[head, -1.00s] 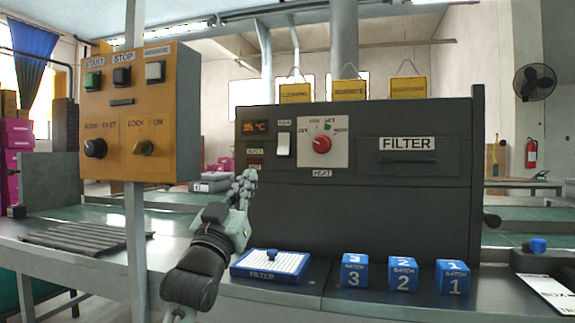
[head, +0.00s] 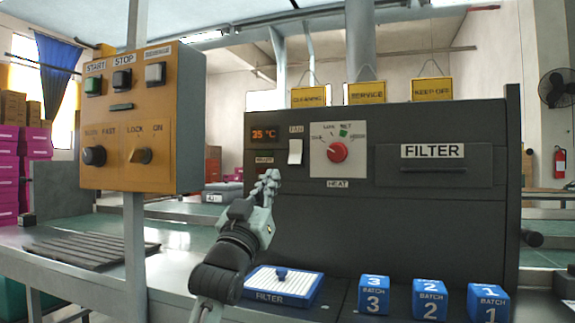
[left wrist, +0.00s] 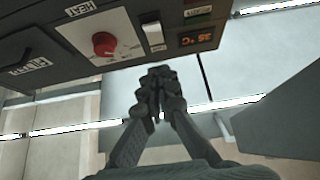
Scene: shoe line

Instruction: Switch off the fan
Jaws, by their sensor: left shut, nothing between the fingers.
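The fan switch (head: 295,151) is a white rocker under a small label reading FAN on the dark machine's front (head: 390,225). It sits between the orange 35 °C display (head: 264,134) and the red heat knob (head: 337,151). My left gripper (head: 270,177) is shut and empty, pointing up, below and slightly left of the switch in the head view. In the left wrist view, the switch (left wrist: 154,36) shows upside down just beyond the shut fingertips (left wrist: 158,76). A gap seems to separate them. My right gripper is not in view.
An orange control box (head: 150,115) on a post stands left of my arm. A blue filter tray (head: 284,288) and blue batch cubes (head: 430,300) stand before the machine. A wall fan (head: 558,88) hangs at the far right; whether it turns is unclear.

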